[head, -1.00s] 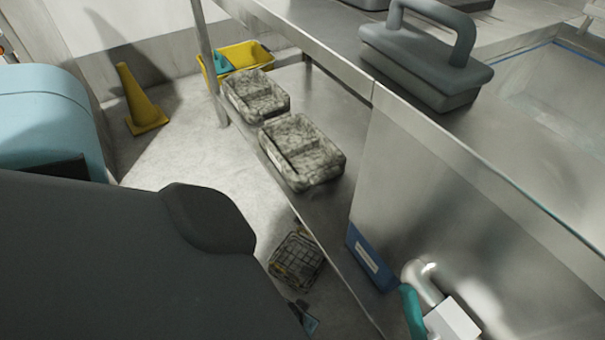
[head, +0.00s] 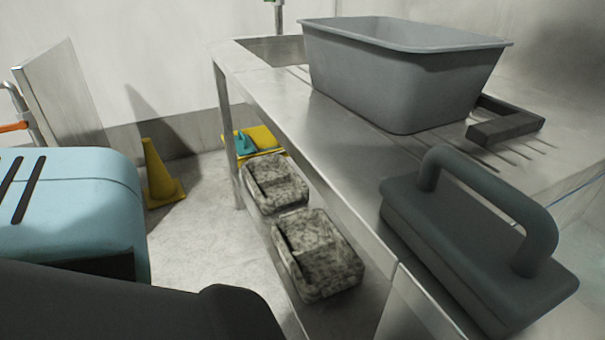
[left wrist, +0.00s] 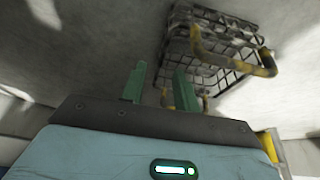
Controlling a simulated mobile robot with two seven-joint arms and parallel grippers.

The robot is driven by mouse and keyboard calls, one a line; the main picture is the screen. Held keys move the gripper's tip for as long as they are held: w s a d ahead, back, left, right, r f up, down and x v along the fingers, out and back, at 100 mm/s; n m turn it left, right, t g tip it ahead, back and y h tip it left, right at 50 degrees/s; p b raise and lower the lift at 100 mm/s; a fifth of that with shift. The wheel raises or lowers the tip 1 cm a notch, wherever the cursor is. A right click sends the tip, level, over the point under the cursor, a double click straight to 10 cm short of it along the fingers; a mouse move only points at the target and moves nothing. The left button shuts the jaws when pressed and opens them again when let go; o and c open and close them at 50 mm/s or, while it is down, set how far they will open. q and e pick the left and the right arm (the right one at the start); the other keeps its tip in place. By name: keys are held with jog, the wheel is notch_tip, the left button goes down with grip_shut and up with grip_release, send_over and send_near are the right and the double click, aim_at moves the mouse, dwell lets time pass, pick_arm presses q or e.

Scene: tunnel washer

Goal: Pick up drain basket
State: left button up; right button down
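The drain basket (left wrist: 215,42) is a dark wire basket with yellow-gripped handles. It shows at the upper right of the left wrist view and is out of the head view. My left gripper (left wrist: 160,72) has two green fingers standing apart, with a visible gap between them. The basket is beyond the fingers and to their right. One yellow handle part lies near the fingers and is partly hidden behind the right one; I cannot tell whether they touch. My right gripper is in neither view.
A steel counter carries a grey tub (head: 400,75) and a grey block with a handle (head: 470,245). Two speckled blocks, one nearer (head: 318,255) and one farther (head: 275,185), sit on the lower shelf. A yellow cone (head: 160,175) stands on the floor at the left.

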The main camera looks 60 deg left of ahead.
pick_arm(q)
jog(key=shift+a+b+x, duration=0.2)
jog(key=shift+b+x, duration=2.65)
jog(key=shift+x, duration=1.1)
grip_shut()
jog(key=shift+r, duration=0.1)
